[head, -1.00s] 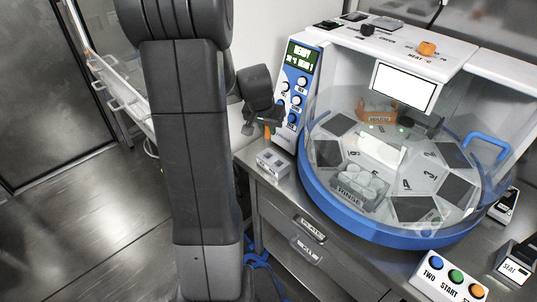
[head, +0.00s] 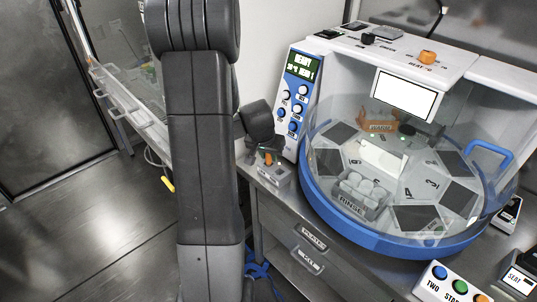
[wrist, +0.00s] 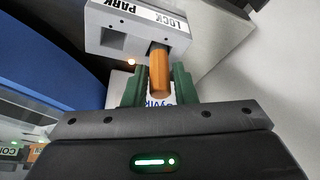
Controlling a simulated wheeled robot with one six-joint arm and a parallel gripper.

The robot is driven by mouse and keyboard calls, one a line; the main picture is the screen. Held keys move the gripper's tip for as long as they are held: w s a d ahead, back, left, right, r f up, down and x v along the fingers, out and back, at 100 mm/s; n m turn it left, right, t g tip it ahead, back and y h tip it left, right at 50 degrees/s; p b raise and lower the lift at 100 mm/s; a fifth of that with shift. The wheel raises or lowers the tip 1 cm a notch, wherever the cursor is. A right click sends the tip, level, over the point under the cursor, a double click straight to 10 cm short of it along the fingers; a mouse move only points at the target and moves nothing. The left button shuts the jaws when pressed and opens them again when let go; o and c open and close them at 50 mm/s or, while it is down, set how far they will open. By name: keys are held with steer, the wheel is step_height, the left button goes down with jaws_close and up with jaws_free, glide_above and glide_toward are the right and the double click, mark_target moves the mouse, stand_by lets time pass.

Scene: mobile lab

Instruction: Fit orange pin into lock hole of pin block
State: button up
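The orange pin (wrist: 160,73) stands between the green fingers of my gripper (wrist: 159,82) in the wrist view; the fingers are shut on it. How deep that end sits in the lock hole, I cannot tell. The PARK label is beside LOCK. In the head view the pin (head: 268,158) shows as a small orange spot at the pin block (head: 279,178), with my gripper (head: 265,150) just above, partly hidden by my arm.
The block stands on the metal counter (head: 290,215), close to the blue-rimmed round machine (head: 335,213) and its control panel (head: 297,90). A clear dome covers the machine's deck. A button box (head: 455,284) stands at the front right. Floor at left is open.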

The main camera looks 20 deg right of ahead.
steer(key=shift+o, duration=1.1)
steer(key=shift+r, duration=0.15)
steer(key=shift+r, duration=0.25)
steer(key=v, duration=1.1)
steer(key=shift+s+r+p, duration=0.15)
steer(key=shift+r+p, duration=0.05)
steer(key=shift+p, duration=0.1)
steer(key=shift+f, duration=0.1)
steer(key=x, duration=1.2)
steer(key=shift+a+f+b, duration=0.1)
steer(key=shift+b, duration=0.2)
steer(key=shift+r, duration=0.2)
